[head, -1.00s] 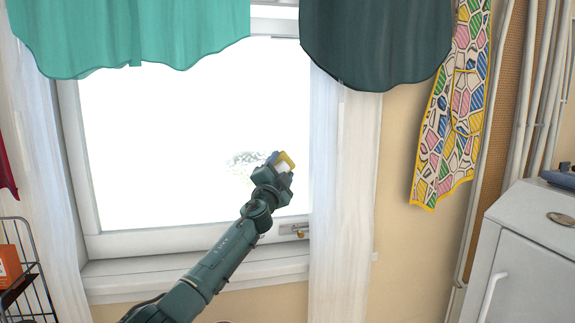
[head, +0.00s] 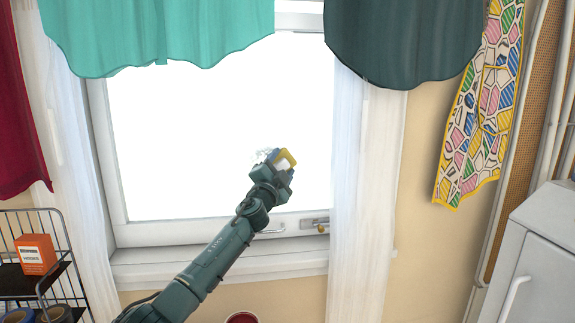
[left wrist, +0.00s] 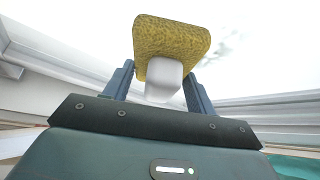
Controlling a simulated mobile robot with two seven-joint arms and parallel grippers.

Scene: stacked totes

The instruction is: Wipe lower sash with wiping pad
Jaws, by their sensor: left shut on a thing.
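The lower sash (head: 180,233) is a white frame around a bright glass pane. My left gripper (head: 275,172) is in front of the pane's lower right part. It is shut on the wiping pad (head: 286,158), a yellow sponge with a white grip block. In the left wrist view the pad (left wrist: 172,35) sticks out beyond the fingers, which hold the white block. A small grey-white mottled patch shows on the pane just left of the pad. I cannot tell whether the pad touches the glass. My right gripper is not in view.
A teal curtain (head: 155,35) and a dark green one (head: 400,45) hang over the window's top. A window latch (head: 315,223) sits at the lower right. A wire rack with an orange box (head: 36,254) stands left. A white cabinet (head: 545,240) stands right.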

